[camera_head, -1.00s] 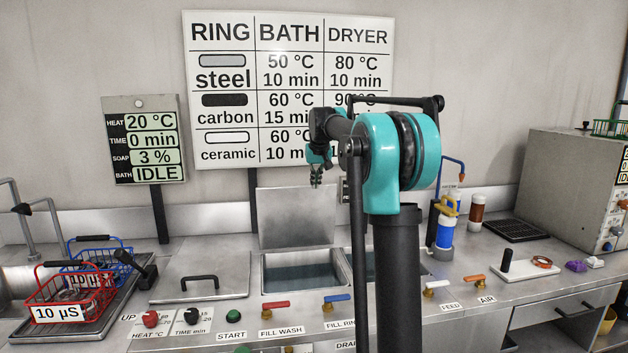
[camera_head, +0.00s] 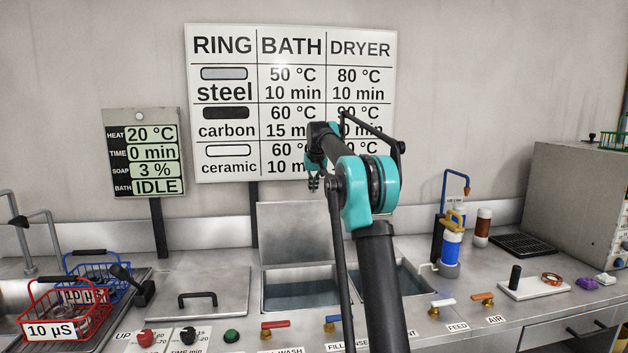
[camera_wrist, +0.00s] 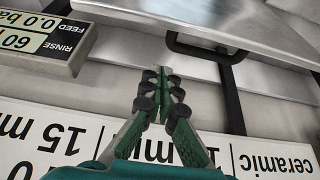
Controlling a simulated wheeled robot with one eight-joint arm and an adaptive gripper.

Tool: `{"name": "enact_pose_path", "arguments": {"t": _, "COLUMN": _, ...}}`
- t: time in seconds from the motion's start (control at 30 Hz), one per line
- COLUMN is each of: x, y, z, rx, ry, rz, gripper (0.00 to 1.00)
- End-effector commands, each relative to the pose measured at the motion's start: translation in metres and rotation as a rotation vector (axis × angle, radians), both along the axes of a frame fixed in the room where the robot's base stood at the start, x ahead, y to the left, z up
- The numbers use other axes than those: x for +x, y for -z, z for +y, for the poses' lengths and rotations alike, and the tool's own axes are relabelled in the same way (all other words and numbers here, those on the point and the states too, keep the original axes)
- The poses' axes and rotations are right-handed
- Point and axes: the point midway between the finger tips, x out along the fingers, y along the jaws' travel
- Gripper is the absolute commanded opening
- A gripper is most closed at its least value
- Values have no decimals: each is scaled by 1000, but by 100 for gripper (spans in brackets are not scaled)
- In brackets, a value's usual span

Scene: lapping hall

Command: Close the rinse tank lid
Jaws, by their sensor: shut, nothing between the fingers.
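A raised steel lid (camera_head: 294,230) stands upright behind the open middle tank (camera_head: 300,292), which holds liquid. It is the only raised lid I can see, and its black handle (camera_wrist: 205,52) shows in the wrist view. Another open tank (camera_head: 408,280) lies to the right, partly hidden by my arm. I cannot read for certain which tank is the rinse tank. My gripper (camera_head: 313,187) is shut and empty, above the raised lid's top edge near its right end in the head view. In the wrist view my gripper (camera_wrist: 163,72) is apart from the handle.
A flat closed lid (camera_head: 198,292) with a handle lies left of the middle tank. Red (camera_head: 50,315) and blue (camera_head: 98,272) baskets stand at far left. A blue bottle (camera_head: 451,250) stands right of the tanks. A rinse/feed display (camera_wrist: 42,38) and wall chart (camera_head: 290,100) are close by.

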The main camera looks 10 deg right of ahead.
Motion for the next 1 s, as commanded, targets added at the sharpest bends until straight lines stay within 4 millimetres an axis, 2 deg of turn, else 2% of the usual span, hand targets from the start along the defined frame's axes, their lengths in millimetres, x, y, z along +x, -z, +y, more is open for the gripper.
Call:
{"name": "enact_pose_path", "arguments": {"t": 0.1, "x": 10, "y": 19, "z": 0, "rx": 0, "ry": 0, "rz": 0, "gripper": 0}}
{"name": "enact_pose_path", "arguments": {"t": 0.3, "x": -15, "y": 19, "z": 0, "rx": 0, "ry": 0, "rz": 0, "gripper": 0}}
{"name": "enact_pose_path", "arguments": {"t": 0.5, "x": -29, "y": 21, "z": 0, "rx": 0, "ry": 0, "rz": 0, "gripper": 0}}
{"name": "enact_pose_path", "arguments": {"t": 1.0, "x": -32, "y": 21, "z": 0, "rx": 0, "ry": 0, "rz": -2, "gripper": 0}}
